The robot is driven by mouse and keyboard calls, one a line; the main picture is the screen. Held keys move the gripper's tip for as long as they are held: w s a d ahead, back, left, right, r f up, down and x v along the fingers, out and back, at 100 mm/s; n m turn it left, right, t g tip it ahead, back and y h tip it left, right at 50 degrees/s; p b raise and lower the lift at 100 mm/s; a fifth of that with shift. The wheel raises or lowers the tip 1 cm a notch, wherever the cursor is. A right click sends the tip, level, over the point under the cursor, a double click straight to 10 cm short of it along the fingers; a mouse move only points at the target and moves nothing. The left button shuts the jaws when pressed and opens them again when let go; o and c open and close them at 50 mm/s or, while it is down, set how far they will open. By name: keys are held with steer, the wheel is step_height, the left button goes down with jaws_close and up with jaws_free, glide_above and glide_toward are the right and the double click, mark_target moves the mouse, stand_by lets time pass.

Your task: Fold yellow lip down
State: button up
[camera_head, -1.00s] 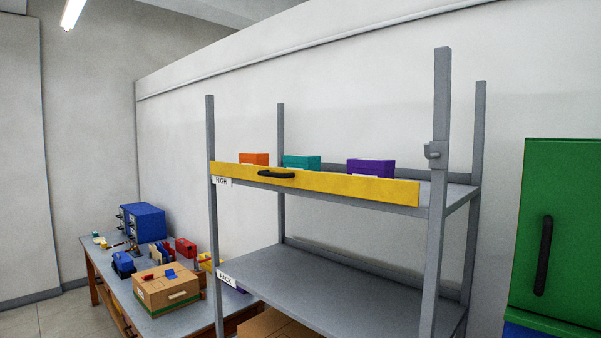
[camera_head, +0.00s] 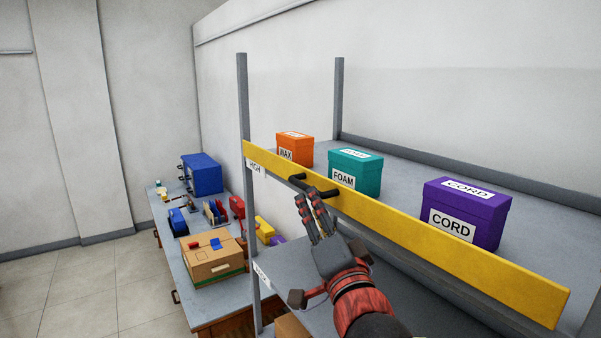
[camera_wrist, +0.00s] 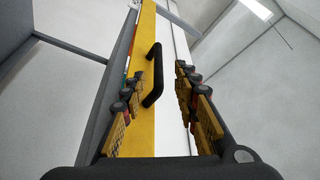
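The yellow lip (camera_head: 440,240) stands upright along the front edge of the top shelf. It also shows in the wrist view (camera_wrist: 143,55). Its black handle (camera_head: 299,184) is near the left end of the lip and shows in the wrist view (camera_wrist: 154,75). My gripper (camera_head: 313,208) is in front of the lip at the handle, pointing up toward it. In the wrist view, its two fingers (camera_wrist: 162,88) are spread apart with the handle between them. The fingers do not appear closed on the handle. Whether any finger touches it I cannot tell.
Orange WAX (camera_head: 294,149), teal FOAM (camera_head: 355,173) and purple CORD (camera_head: 467,212) boxes stand on the top shelf behind the lip. A shelf post (camera_head: 243,110) rises left of the handle. A workbench (camera_head: 189,292) with a cardboard box (camera_head: 212,258) stands at the left.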

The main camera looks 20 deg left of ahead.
mark_target(305, 187)
steer(key=shift+p+x, duration=0.75)
steer(key=shift+x, duration=3.55)
steer(key=shift+w+f, duration=0.15)
steer(key=shift+d, duration=0.1)
steer(key=shift+c, duration=0.3)
jaws_close()
